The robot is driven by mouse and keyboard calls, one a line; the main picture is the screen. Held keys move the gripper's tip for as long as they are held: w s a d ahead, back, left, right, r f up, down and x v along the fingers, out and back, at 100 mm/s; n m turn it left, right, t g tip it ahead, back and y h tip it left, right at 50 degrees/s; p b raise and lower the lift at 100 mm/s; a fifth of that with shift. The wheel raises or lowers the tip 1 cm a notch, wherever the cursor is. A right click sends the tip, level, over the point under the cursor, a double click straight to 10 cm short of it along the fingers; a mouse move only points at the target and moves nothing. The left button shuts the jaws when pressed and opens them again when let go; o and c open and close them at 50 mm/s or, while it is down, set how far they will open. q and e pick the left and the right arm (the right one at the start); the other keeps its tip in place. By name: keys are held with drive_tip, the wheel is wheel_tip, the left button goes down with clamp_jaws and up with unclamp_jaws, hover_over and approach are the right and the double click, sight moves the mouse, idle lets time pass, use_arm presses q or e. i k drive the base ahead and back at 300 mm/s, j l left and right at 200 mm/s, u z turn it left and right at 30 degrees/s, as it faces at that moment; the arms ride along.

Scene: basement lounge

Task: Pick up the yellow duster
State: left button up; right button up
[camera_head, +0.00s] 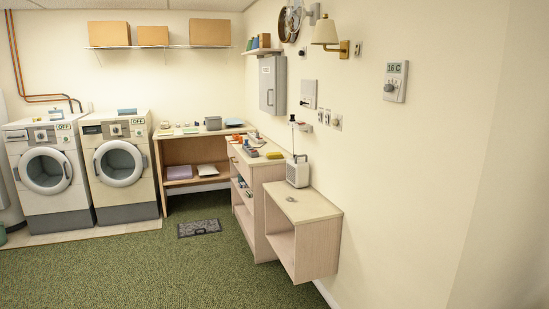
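A small flat yellow thing (275,155) lies on the counter along the right wall, left of a white radio-like box; it may be the yellow duster. Another pale yellow flat item (191,130) lies on the desk at the back. Both are too small to tell for certain which is the duster. Neither of my grippers is in view.
Two washing machines (45,172) stand at the back left. A mat (199,228) lies on open green carpet (150,275).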

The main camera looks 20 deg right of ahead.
sight(273, 156)
drive_tip(key=i, duration=3.2)
drive_tip(key=i+j+z, duration=0.2)
drive_tip(key=i, duration=0.3)
drive_tip(key=i+j+z, duration=0.2)
drive_tip(key=i, duration=0.25)
drive_tip(key=i+j+z, duration=0.25)
drive_tip(key=i, duration=0.2)
drive_tip(key=i+j+z, duration=0.2)
drive_tip(key=z, duration=0.2)
drive_tip(key=i+j+z, duration=0.75)
drive_tip(key=j+z, duration=0.4)
drive_tip(key=i+j+z, duration=0.15)
drive_tip(key=j, duration=0.25)
drive_tip(key=j+z, duration=0.15)
drive_tip(key=j, duration=0.3)
drive_tip(key=i, duration=0.05)
